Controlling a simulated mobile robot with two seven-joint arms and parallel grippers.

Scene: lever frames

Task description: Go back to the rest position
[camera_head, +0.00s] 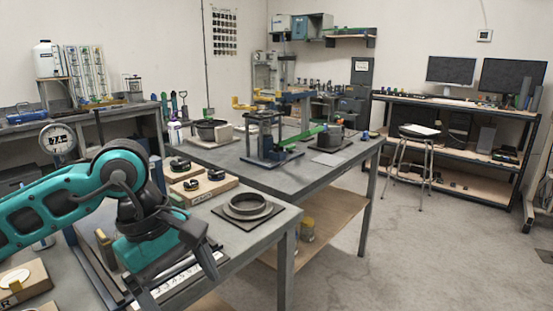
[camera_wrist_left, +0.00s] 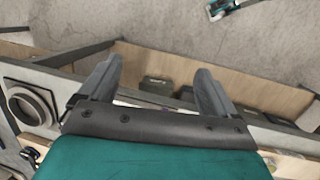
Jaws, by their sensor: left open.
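My left gripper (camera_head: 180,283) hangs over the near end of the workbench (camera_head: 265,228), its fingers apart and pointing down toward the front edge. Nothing is between the fingers. In the left wrist view the same gripper (camera_wrist_left: 158,82) shows two grey fingers spread, with the bench edge and a lower wooden shelf beyond them. A round dark ring on a square plate (camera_head: 249,206) lies to the right of the gripper, apart from it. My right gripper does not show clearly in either view.
A metal frame with a green lever (camera_head: 265,140) stands on the bench farther back. A wooden board with black rings (camera_head: 205,186) lies behind the gripper. A stool (camera_head: 412,160) and a shelf with monitors (camera_head: 460,125) stand at the right. The floor (camera_head: 400,245) right of the bench is clear.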

